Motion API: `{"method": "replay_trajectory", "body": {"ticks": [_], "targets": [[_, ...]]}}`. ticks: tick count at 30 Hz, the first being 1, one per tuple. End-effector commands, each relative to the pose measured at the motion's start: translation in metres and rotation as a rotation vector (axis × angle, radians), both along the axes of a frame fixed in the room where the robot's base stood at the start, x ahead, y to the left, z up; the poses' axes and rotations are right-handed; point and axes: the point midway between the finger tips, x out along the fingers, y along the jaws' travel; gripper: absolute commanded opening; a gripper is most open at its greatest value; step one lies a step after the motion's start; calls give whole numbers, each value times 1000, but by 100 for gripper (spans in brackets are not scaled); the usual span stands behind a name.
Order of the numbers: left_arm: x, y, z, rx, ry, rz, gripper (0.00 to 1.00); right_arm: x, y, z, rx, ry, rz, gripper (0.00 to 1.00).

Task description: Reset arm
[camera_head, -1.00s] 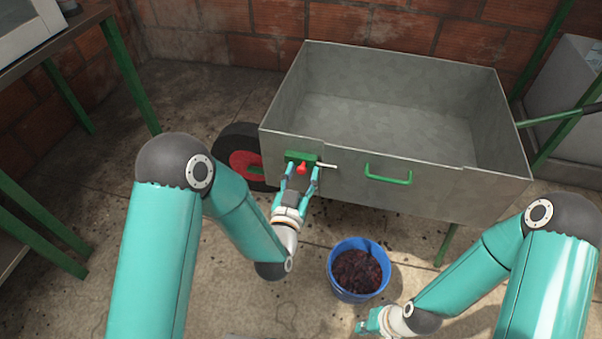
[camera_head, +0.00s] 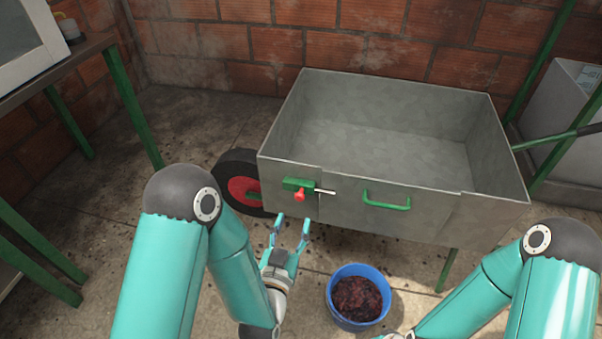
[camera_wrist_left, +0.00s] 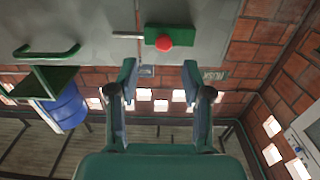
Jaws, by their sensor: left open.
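My left gripper (camera_head: 291,232) is open and empty, a little below and in front of the metal cart's front wall. A green latch (camera_head: 298,184) with a red knob (camera_head: 300,195) and a pale rod is on that wall, just above the fingertips and apart from them. In the left wrist view, both fingers (camera_wrist_left: 159,75) are spread with nothing between them, and the red knob (camera_wrist_left: 164,43) shows beyond. My right arm (camera_head: 490,280) comes in at the lower right. Its gripper is almost wholly below the picture's edge, so its jaws do not show.
The grey cart (camera_head: 400,215) has an empty tray, a green handle (camera_head: 386,201) and a black wheel with a red hub (camera_head: 243,189). A blue bucket (camera_head: 342,318) holding dark red matter stands on the floor. A green-legged table (camera_head: 135,95) is at left.

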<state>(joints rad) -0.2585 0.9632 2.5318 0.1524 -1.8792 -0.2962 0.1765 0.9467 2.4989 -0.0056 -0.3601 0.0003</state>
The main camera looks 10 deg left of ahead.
Motion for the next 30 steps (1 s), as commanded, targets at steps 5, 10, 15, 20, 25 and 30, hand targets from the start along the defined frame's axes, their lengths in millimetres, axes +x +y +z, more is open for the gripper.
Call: {"method": "replay_trajectory", "body": {"ticks": [5, 10, 15, 20, 25, 30], "targets": [[1, 6, -2, 0, 5, 14, 49, 0, 0, 0, 0, 0, 0, 0], [8, 49, -16, -1, 35, 110, 49, 0, 0, 0, 0, 0, 0, 0], [4, 97, -82, -40, 284, 172, 49, 0, 0, 0, 0, 0, 0, 0], [-29, 102, -159, -134, 645, 137, 49, 0, 0, 0, 0, 0, 0, 0], [-85, 85, -213, -229, 1009, 68, 49, 0, 0, 0, 0, 0, 0, 0], [-138, 63, -235, -277, 1283, -1, 49, 0, 0, 0, 0, 0, 0, 0]]}}
